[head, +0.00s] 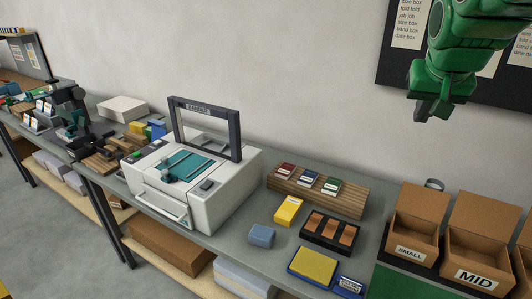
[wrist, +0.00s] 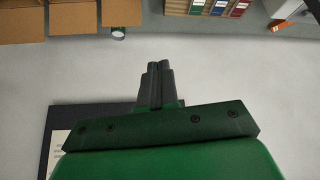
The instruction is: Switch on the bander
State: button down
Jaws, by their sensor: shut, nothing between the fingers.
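The bander (head: 225,205) is a white machine with a dark arch labelled BANDER over a teal bed. It stands on the grey bench left of centre in the head view. A small dark switch-like part (head: 207,185) sits on its top near the front right; I cannot tell its on or off state. A corner of the bander also shows at the top right of the wrist view (wrist: 280,8). My gripper (head: 432,112) is high at the upper right, far from the bander and in front of the wall. Its fingers are shut and empty in the wrist view (wrist: 159,66).
A wooden rack (head: 330,198) with small booklets stands right of the bander. A yellow box (head: 289,211), a blue block (head: 262,236) and a dark tray (head: 312,237) lie before it. Open cardboard boxes (head: 415,230) stand at the right. A dark board (head: 400,65) hangs behind my arm.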

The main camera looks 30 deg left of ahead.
jog(key=w+a+n+y, duration=0.2)
jog(key=a, duration=1.2)
jog(key=w+a+n+y, duration=0.2)
jog(key=w+a, duration=0.1)
jog(key=a, duration=1.2)
jog(key=w+a+n+y, duration=0.2)
jog(key=a, duration=1.2)
jog(key=s+a+f+g+h, duration=0.1)
jog(key=s+a+f+g, duration=0.1)
jog(key=s+a+f, duration=0.55)
jog(key=s+f+m+h, duration=0.6)
jog(key=s+f+m, duration=0.2)
jog(key=s, duration=0.2)
jog(key=shift+s+a+f+m+g, duration=0.25)
jog(key=shift+s+m+g, duration=0.1)
jog(key=shift+m+g, duration=0.05)
jog(key=shift+f, duration=0.1)
